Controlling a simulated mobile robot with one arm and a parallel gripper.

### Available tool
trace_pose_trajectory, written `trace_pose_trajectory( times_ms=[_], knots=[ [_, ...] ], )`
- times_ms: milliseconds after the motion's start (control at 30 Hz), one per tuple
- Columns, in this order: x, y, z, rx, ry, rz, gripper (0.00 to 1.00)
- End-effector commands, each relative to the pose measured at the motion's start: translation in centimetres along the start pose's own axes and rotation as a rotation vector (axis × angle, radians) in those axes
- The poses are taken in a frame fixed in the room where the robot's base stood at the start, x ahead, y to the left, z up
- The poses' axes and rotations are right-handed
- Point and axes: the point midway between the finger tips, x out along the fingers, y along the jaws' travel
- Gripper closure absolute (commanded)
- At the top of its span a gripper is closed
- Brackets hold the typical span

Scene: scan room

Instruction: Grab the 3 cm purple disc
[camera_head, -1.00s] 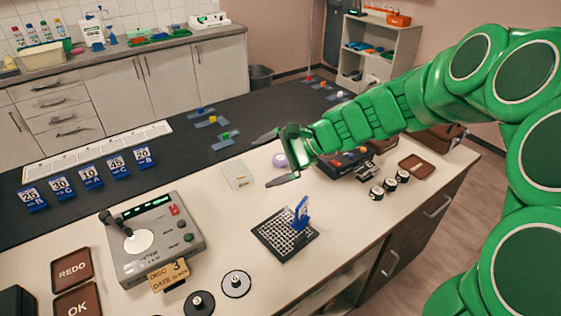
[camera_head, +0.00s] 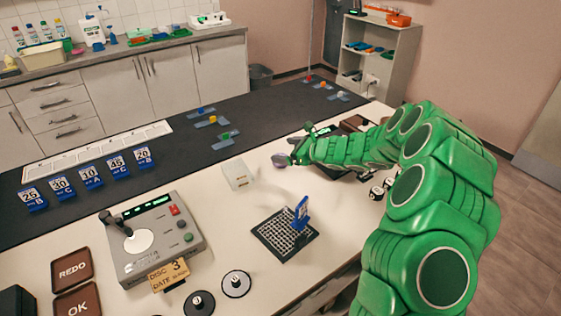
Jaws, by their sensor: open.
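The purple disc (camera_head: 279,160) is small and round. It lies on the pale worktop near the table's middle, beside the black mat. My gripper (camera_head: 296,145), at the end of my green arm, is just right of the disc. One dark finger shows above it, near the mat's edge, and the other is close to the disc. The gripper is open. I cannot tell whether a finger touches the disc, which is partly covered at its right side.
A pale translucent box (camera_head: 237,175) stands left of the disc. A black grid block (camera_head: 270,238) with a blue tag is in front. A grey meter (camera_head: 152,240) is at left. Black weights (camera_head: 388,184) sit by my arm. Bare worktop lies between the box and the grid.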

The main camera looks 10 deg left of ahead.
Motion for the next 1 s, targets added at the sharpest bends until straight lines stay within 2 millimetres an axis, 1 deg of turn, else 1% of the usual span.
trace_pose_trajectory(
  times_ms=[33,100,200,300,400,533,700,933,1000],
  knots=[
    [0.5,-0.8,-1.8,0.045,0.012,-0.025,0.03],
    [0.9,-2.0,-3.6,0.095,0.023,-0.059,0.03],
    [1.2,-3.2,-5.6,0.149,0.036,-0.097,0.03],
    [1.4,-3.9,-7.1,0.185,0.044,-0.121,0.03],
    [1.5,-4.3,-7.7,0.202,0.047,-0.132,0.03],
    [2.0,-4.4,-7.8,0.205,0.048,-0.135,0.03],
    [3.4,-4.4,-7.9,0.205,0.048,-0.133,0.03],
    [4.7,-4.5,-8.1,0.205,0.048,-0.133,0.03],
    [5.4,-4.4,-8.4,0.204,0.048,-0.133,0.03]
  ],
)
